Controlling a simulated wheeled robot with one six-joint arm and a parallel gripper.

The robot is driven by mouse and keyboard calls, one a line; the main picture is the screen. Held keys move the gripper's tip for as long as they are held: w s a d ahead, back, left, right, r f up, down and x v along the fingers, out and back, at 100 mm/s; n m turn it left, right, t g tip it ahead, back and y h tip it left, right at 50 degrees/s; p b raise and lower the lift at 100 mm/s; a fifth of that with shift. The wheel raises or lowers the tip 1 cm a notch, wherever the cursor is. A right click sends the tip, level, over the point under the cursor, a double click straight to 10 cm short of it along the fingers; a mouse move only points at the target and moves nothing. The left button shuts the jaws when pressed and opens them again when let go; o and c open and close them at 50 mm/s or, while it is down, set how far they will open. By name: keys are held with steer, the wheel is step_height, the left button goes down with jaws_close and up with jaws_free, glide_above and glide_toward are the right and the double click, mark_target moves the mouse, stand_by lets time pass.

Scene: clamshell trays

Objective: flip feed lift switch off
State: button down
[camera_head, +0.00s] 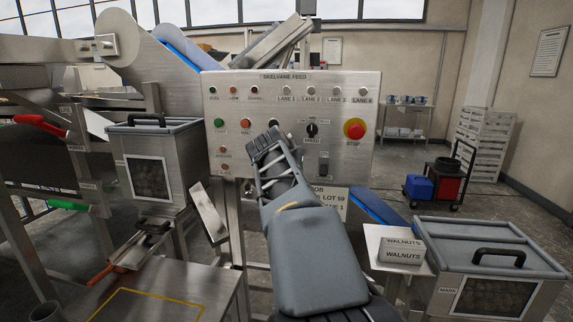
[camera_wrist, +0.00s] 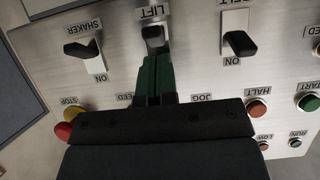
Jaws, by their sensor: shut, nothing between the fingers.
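The lift switch (camera_wrist: 153,35) is in the upper middle of the wrist view, which shows the panel upside down. Its dark lever is at the tips of my gripper (camera_wrist: 156,58), and its ON mark is hidden. My green fingers are together and empty; they look touching or very close to the lever. In the head view my gripper (camera_head: 268,140) is in front of the steel control panel (camera_head: 225,88) and hides the lift switch. The shaker switch (camera_wrist: 82,50) and belt switch (camera_wrist: 238,43) flank it in the wrist view, each with ON marked below.
The red stop button (camera_head: 354,129) is on the panel's right, and the start button (camera_head: 219,123) on its left. A lidded walnut bin (camera_head: 490,245) stands front right. A lidded steel bin (camera_head: 150,135) stands left. Open floor lies behind on the right.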

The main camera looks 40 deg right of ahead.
steer(key=shift+r, duration=0.25)
steer(key=shift+a, duration=0.1)
steer(key=f+b+v, duration=0.1)
steer(key=b+v, duration=0.1)
steer(key=v, duration=0.7)
steer(key=shift+s+a, duration=0.4)
steer(key=shift+a, duration=0.1)
steer(key=shift+r, duration=0.15)
